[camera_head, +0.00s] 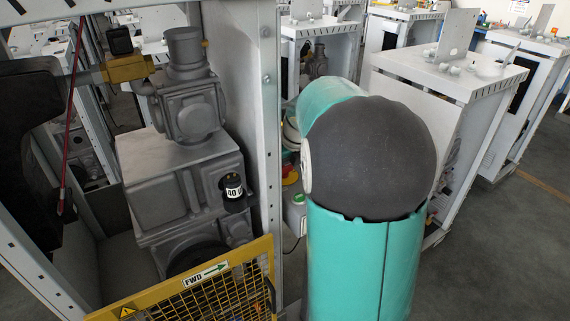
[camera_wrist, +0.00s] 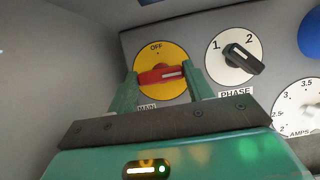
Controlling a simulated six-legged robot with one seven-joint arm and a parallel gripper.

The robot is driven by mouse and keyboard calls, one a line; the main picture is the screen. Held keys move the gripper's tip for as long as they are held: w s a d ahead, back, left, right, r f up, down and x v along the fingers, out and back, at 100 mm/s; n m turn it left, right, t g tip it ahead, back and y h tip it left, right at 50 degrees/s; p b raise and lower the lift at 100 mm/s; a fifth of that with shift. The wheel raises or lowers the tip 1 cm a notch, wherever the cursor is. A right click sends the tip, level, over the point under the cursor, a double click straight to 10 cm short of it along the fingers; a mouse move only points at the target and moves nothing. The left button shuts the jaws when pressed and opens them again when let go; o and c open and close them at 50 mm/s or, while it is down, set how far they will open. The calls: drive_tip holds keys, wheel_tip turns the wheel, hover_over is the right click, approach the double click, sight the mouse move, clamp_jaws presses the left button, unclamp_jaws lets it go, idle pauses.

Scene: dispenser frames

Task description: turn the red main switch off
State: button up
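The red main switch (camera_wrist: 160,75) is a red bar handle on a yellow disc in the wrist view. The disc reads OFF at its top, and a MAIN label is partly covered below. The handle lies roughly level, with its white mark at the right end, pointing away from OFF. My gripper (camera_wrist: 164,74) is open, with one green finger just beyond each end of the handle. I cannot tell whether either finger touches it. In the head view my teal arm hides the gripper, and I cannot make out the main switch there.
Right of the switch on the grey panel are a black PHASE knob (camera_wrist: 243,58), an AMPS dial (camera_wrist: 298,105) and a blue round part (camera_wrist: 311,35). In the head view, a machine frame (camera_head: 268,120) with a yellow mesh guard (camera_head: 225,290) stands left of my arm.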

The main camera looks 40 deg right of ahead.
drive_tip(key=shift+n, duration=0.3)
drive_tip(key=n+y, duration=0.1)
drive_tip(key=n, duration=0.3)
drive_tip(key=shift+d+y, duration=0.2)
drive_tip(key=shift+y, duration=0.2)
drive_tip(key=n+g+y, duration=0.1)
drive_tip(key=n, duration=0.3)
drive_tip(key=shift+w+d+r+n, duration=0.1)
drive_tip(key=shift+n, duration=0.3)
drive_tip(key=n+g, duration=0.1)
drive_tip(key=n, duration=0.1)
drive_tip(key=n+y, duration=0.1)
drive_tip(key=n, duration=0.1)
drive_tip(key=shift+w+n+g, duration=0.1)
drive_tip(key=shift+n+g, duration=0.2)
drive_tip(key=shift+g, duration=0.1)
drive_tip(key=shift+d+n+g+y, duration=0.1)
drive_tip(key=shift+n+g+y, duration=0.45)
drive_tip(key=shift+n, duration=1.35)
drive_tip(key=shift+g, duration=0.25)
drive_tip(key=o, duration=1)
drive_tip(key=shift+w, duration=0.1)
